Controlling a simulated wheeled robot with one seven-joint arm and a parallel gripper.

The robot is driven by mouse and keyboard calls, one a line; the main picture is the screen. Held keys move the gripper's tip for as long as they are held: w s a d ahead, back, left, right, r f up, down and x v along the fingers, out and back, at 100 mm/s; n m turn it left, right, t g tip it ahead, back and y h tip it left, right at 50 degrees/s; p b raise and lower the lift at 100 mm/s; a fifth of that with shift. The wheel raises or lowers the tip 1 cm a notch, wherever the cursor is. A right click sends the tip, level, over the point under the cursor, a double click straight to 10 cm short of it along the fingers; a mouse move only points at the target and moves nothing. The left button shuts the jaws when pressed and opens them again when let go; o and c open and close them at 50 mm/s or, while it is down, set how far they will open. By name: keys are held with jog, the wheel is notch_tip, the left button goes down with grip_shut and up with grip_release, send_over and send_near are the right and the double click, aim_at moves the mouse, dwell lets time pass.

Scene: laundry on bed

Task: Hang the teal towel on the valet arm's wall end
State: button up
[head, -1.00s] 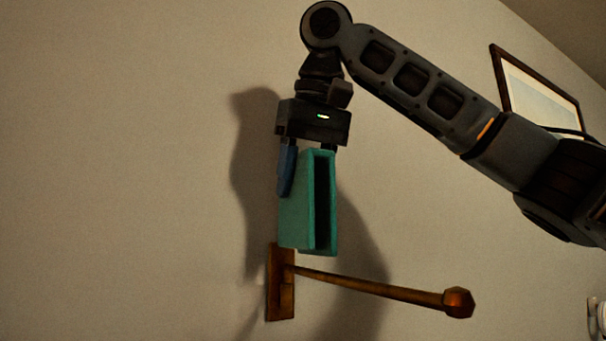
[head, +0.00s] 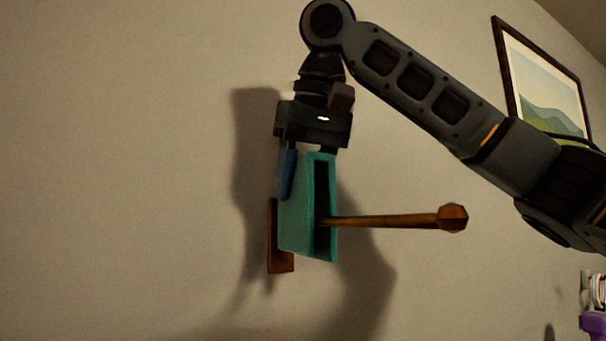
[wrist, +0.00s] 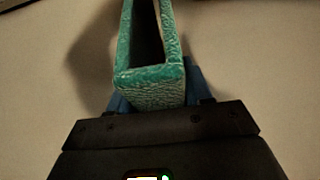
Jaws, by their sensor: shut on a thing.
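The teal towel (head: 298,215) hangs folded from my gripper (head: 305,165), with two layers and a dark gap between them. My gripper is shut on its top fold; a blue finger shows on its left side. The wooden valet arm (head: 385,221) comes out of the gap between the layers, so the towel straddles it near its wall end. The wall plate (head: 280,262) is partly hidden behind the towel. Whether the fold rests on the arm cannot be seen. The wrist view shows the towel (wrist: 150,85) between the fingers, without the valet arm.
The valet arm ends in a wooden knob (head: 452,218) at right. A framed picture (head: 545,90) hangs on the wall at upper right. A purple object (head: 593,325) is at the lower right edge. The wall left of the towel is bare.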

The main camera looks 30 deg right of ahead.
aim_at(313, 172)
jog(key=shift+f+b, duration=1.45)
jog(key=shift+f, duration=1.8)
jog(key=o, duration=1.1)
jog(key=shift+o, duration=0.2)
jog(key=shift+v, duration=3.95)
